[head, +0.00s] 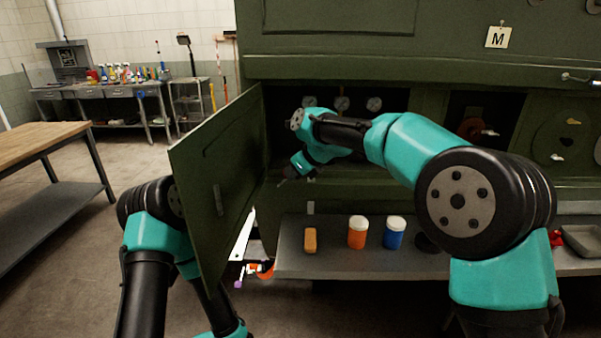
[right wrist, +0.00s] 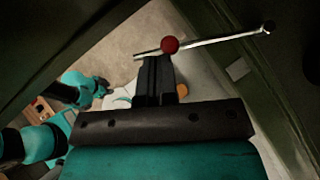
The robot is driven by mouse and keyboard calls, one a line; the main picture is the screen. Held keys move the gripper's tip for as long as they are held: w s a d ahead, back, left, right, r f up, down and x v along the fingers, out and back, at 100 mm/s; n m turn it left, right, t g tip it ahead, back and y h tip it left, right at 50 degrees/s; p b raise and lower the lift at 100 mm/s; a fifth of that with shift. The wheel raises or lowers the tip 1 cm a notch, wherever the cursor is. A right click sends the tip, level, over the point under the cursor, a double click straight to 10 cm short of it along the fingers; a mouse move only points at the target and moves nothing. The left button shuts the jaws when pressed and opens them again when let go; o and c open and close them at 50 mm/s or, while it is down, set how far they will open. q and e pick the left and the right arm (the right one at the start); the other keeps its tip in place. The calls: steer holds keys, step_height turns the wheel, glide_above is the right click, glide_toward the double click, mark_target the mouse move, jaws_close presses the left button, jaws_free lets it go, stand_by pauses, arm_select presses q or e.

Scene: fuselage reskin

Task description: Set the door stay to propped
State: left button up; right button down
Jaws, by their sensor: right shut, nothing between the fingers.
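The open green door (head: 215,180) stands swung out at the left of the cabinet opening. The door stay appears in the right wrist view as a thin metal rod (right wrist: 222,37) with a red ball knob (right wrist: 169,45); its right end meets a dark pivot. My right gripper (head: 284,182) is inside the opening, just right of the door. In the right wrist view its shut, empty fingers (right wrist: 154,65) are just below the knob; whether they touch it is unclear. My left arm is at the door's outer side; its jaws cannot be made out.
A grey shelf (head: 350,262) below the opening holds an orange block (head: 310,240), an orange jar (head: 357,233) and a blue jar (head: 394,233). Gauges (head: 374,104) sit inside the opening. A wooden table (head: 35,145) stands left, with open floor between.

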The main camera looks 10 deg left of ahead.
steer(key=shift+a, duration=0.2)
stand_by(0.4)
steer(key=shift+s, duration=0.1)
steer(key=shift+s+d, duration=0.35)
steer(key=s+d+r, duration=0.6)
steer(key=d+r, duration=0.1)
steer(key=shift+s+d+r, duration=0.15)
steer(key=shift+s+r, duration=0.1)
steer(key=shift+s, duration=0.15)
steer(key=shift+f, duration=0.1)
